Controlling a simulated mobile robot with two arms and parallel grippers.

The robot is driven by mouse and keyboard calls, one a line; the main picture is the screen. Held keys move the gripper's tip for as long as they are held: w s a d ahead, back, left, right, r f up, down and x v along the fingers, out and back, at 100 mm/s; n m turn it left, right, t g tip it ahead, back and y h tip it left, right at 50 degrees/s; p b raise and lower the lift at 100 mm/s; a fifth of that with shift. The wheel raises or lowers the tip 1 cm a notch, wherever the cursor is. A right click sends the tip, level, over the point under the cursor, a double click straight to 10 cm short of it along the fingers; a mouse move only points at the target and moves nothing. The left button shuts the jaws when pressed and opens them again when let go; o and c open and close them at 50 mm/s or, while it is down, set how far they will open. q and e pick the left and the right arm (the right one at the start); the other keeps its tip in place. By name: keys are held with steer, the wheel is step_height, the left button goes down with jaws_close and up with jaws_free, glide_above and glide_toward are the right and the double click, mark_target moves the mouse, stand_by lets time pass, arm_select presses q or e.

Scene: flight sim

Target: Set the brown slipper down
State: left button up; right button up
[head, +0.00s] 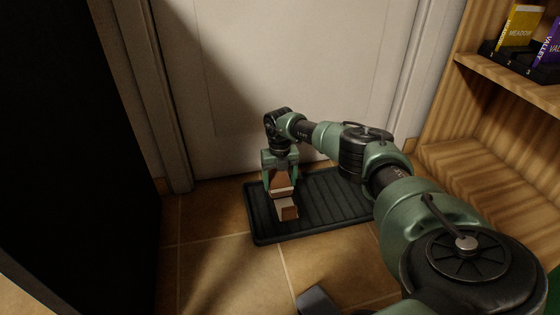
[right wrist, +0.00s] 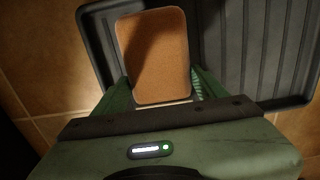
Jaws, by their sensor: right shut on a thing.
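The brown slipper (head: 283,188) is in my right gripper (head: 280,178), over the left part of a dark ribbed tray (head: 335,199) on the floor by the door. Its lighter part points down toward the tray; I cannot tell whether it touches. In the right wrist view the slipper (right wrist: 153,55) shows as a brown rounded rectangle between the two green fingers of my right gripper (right wrist: 160,88), with the tray (right wrist: 250,45) beneath and to the right. My left gripper is not in view.
A pale door (head: 270,80) stands right behind the tray. A wooden shelf (head: 500,150) with books (head: 520,27) is at the right. A dark panel (head: 70,150) fills the left. Tiled floor (head: 220,270) is clear in front of the tray's left side.

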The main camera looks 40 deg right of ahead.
mark_target(280, 190)
step_height(280, 190, down, 5)
steer(key=b, duration=0.3)
steer(key=shift+r, duration=0.25)
steer(key=shift+f, duration=0.15)
steer(key=o, duration=1.6)
step_height(280, 190, up, 12)
steer(key=p, duration=1)
steer(key=shift+r, duration=0.2)
